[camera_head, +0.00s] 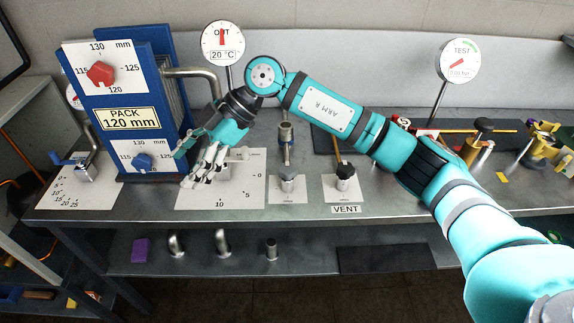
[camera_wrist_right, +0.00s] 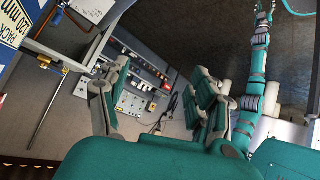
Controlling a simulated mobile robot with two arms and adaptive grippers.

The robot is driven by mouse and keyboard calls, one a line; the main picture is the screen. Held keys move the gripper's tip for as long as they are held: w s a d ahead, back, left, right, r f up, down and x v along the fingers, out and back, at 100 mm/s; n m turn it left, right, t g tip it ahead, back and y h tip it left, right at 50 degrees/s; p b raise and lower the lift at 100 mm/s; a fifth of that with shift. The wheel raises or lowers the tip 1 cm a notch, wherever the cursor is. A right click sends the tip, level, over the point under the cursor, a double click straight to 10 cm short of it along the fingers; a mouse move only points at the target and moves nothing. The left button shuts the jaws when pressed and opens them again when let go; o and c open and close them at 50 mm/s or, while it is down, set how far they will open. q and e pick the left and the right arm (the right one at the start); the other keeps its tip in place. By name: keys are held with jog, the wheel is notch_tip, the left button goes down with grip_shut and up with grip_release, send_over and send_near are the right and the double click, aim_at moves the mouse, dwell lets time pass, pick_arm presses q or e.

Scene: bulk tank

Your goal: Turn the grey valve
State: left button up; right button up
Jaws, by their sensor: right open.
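My right gripper (camera_head: 200,168) reaches in from the right over a white scale plate (camera_head: 250,196) marked 0, 5 and 10. Its fingers are spread open, and I see nothing held between them. A small grey part (camera_head: 240,154) shows just right of the fingers on this plate; it may belong to the grey valve, but the hand hides most of that spot. I cannot tell whether the fingers touch it. In the wrist view the right gripper (camera_wrist_right: 158,95) is open, its teal fingers apart. My left gripper is not in view in the head view.
A blue PACK frame (camera_head: 125,85) with red and blue knobs stands left of the hand. Left of it is a blue-handled valve (camera_head: 80,163). Two small knobbed valves stand right, one (camera_head: 288,178) beside the VENT one (camera_head: 345,177). An OUT gauge (camera_head: 222,43) rises behind.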

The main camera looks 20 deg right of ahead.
jog(key=w+d+r+m+t+h, duration=0.1)
jog(key=w+d+m+h, duration=0.15)
jog(key=d, duration=0.45)
jog(key=w+d+m+h, duration=0.2)
jog(key=w+d+h, duration=0.15)
jog(key=d, duration=0.25)
jog(key=m+h, duration=0.3)
jog(key=h, duration=0.1)
send_near(288, 168)
notch_tip(288, 168, down, 9)
jog(key=p, duration=0.3)
jog(key=shift+s+f, duration=0.1)
jog(key=c, duration=1.2)
jog(key=shift+o, duration=0.2)
